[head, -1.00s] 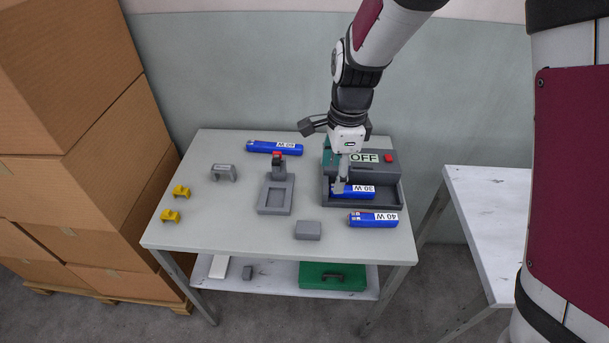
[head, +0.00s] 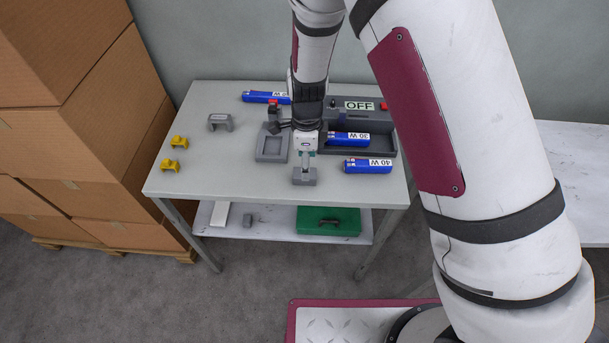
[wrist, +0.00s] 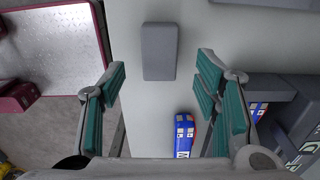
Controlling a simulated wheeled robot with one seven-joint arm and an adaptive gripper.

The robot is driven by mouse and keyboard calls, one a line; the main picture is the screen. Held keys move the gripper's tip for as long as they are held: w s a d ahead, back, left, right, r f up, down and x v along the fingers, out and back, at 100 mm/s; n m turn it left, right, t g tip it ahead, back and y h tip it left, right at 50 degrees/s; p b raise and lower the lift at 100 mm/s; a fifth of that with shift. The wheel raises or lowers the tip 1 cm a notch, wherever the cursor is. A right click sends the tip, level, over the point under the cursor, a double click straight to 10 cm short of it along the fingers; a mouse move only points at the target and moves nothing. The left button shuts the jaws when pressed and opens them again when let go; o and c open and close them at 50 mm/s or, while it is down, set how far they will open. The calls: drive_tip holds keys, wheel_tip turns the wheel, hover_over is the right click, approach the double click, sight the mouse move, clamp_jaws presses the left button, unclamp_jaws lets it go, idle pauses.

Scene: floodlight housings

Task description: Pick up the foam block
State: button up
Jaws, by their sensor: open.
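The foam block appears to be the plain grey block (head: 304,177) near the front edge of the table. In the wrist view the grey block (wrist: 159,51) lies flat on the table, its long side running up the picture. My gripper (head: 305,162) is just above the block, pointing down, and partly covers it in the head view. In the wrist view my gripper (wrist: 162,76) is open, with teal pads on either side and nothing between them. The block shows beyond the fingertips, roughly centred between them, and no contact is visible.
A blue 40 W bar (head: 368,166) lies right of the block. A blue 30 W bar (head: 348,139) lies in the dark tray (head: 386,153) behind. A grey fixture (head: 271,146) stands to the left. Yellow pieces (head: 174,166) lie at far left, with clear table between.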

drive_tip(key=shift+a+f, duration=0.2)
drive_tip(key=shift+f, duration=2.4)
drive_tip(key=c, duration=0.9)
